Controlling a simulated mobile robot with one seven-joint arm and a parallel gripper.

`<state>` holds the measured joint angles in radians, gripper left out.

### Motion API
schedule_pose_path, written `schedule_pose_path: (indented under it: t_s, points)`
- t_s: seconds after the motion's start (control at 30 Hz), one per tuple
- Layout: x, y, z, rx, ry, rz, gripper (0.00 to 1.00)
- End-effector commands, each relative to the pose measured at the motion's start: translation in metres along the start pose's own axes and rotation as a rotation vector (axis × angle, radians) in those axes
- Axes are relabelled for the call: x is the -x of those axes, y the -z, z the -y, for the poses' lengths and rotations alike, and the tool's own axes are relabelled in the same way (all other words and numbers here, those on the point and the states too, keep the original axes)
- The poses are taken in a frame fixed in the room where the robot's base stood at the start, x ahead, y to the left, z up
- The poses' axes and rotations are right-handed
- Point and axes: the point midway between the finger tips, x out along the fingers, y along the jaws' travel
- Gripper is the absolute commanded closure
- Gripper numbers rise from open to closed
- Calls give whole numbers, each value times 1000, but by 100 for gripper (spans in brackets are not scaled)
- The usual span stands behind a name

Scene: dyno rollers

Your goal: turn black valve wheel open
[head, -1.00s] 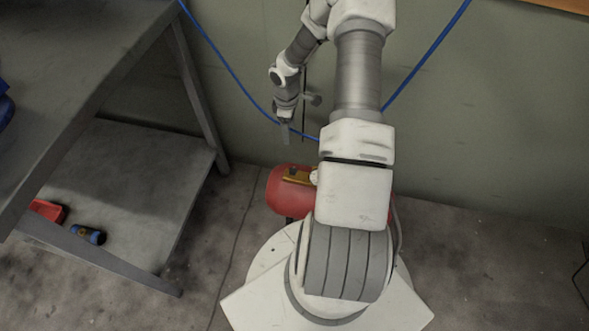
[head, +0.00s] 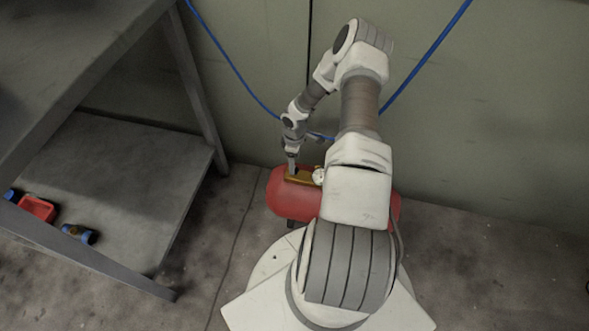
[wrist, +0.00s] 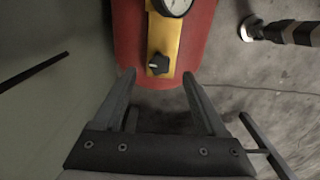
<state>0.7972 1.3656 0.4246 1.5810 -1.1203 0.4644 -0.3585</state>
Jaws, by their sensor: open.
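The black valve wheel (wrist: 158,64) is a small lobed knob with a light mark, on a yellow block (wrist: 164,38) on the red tank (wrist: 130,35). In the wrist view it lies just beyond and between the fingertips of my gripper (wrist: 158,73). The jaws are open and nothing is between them; the wheel looks apart from both fingers. In the head view my gripper (head: 292,166) points down at the left end of the yellow block (head: 300,178) on the red tank (head: 290,200). There the wheel is too small or hidden to make out.
A blue hose (head: 425,55) hangs along the wall (head: 480,130).

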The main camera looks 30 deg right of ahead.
Motion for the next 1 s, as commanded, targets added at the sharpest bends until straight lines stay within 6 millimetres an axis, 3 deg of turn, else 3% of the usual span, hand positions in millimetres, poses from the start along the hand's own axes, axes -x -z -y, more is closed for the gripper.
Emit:
schedule_pose_path:
  t_s: [0.03,0.2,0.6,1.0]
  points:
    - [-12,0,0,0,1,0,26]
    - [-31,0,0,-1,0,-1,26]
    - [-37,0,0,0,0,0,26]
    - [-37,0,0,0,0,0,96]
